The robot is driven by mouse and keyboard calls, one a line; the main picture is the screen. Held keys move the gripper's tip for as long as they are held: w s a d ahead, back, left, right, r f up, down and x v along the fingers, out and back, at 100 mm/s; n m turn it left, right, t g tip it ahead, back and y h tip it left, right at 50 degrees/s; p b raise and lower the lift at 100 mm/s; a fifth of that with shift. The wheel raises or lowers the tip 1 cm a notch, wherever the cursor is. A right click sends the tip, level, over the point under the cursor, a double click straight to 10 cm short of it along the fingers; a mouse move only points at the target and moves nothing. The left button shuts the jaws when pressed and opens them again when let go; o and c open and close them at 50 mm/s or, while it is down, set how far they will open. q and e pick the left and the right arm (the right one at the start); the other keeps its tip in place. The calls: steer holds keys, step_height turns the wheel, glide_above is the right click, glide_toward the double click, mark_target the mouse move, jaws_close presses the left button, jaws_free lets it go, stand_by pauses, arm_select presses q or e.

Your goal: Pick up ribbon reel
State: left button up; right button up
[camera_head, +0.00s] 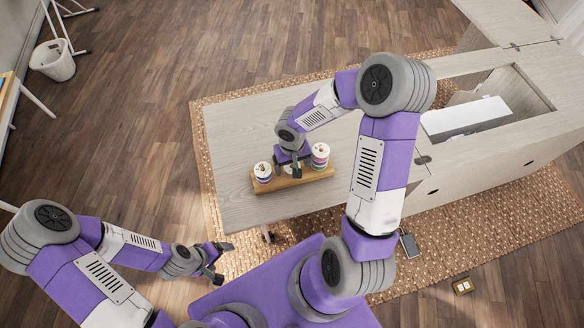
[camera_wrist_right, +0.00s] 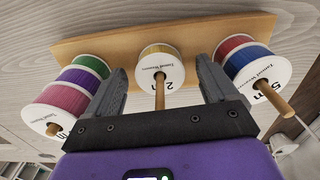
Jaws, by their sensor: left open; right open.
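A wooden stand (camera_head: 290,182) on the cabinet top holds ribbon reels on pegs. In the right wrist view, a yellow reel with a white label (camera_wrist_right: 160,62) sits on the middle peg of the stand (camera_wrist_right: 110,42), between my right gripper's open fingers (camera_wrist_right: 163,88). In the head view, the left stack (camera_head: 263,173) and right stack (camera_head: 320,156) show; my right gripper (camera_head: 291,170) hides the middle. My left gripper (camera_head: 216,264) is open and empty, away from the stand.
The cabinet top (camera_head: 240,125) is bare left of the stand. To the right is an opening with a white machine (camera_head: 465,118). A white bin (camera_head: 52,62) stands far left on the floor. The side stacks flank my right fingers closely.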

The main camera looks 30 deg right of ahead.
steer(key=c, duration=1.1)
steer(key=shift+c, duration=0.2)
step_height(320, 180, up, 18)
steer(key=p, duration=0.4)
steer(key=shift+p, duration=0.4)
